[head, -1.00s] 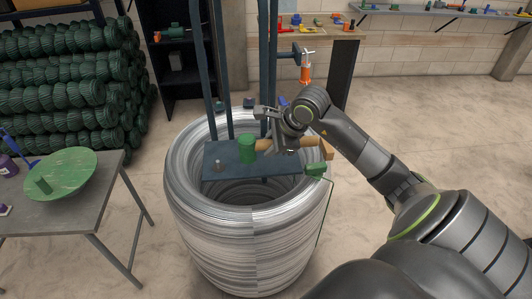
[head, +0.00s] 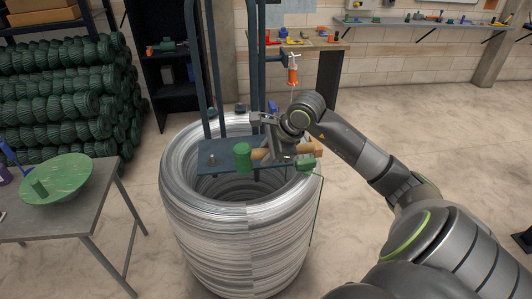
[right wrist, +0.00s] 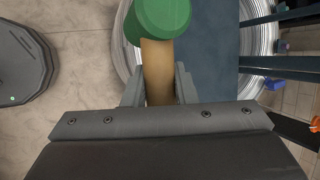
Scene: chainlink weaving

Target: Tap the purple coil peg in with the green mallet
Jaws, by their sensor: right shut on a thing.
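The green mallet has a green head (head: 242,157) and a tan wooden handle. My right gripper (head: 272,152) is shut on the handle and holds the mallet level over the blue plate on the wire coil. In the right wrist view the mallet head (right wrist: 160,18) is beyond my fingers, with the handle (right wrist: 158,70) between them. A blue to purple peg-like piece (head: 272,107) is at the coil's far rim, partly hidden; I cannot tell whether it is the purple coil peg. My left gripper is not in view.
The large wire coil (head: 180,215) stands on the floor, with blue upright posts (head: 191,65) at its far side. A green block (head: 305,163) sits at its right rim. A grey table (head: 95,205) with a green dish (head: 60,180) is at the left.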

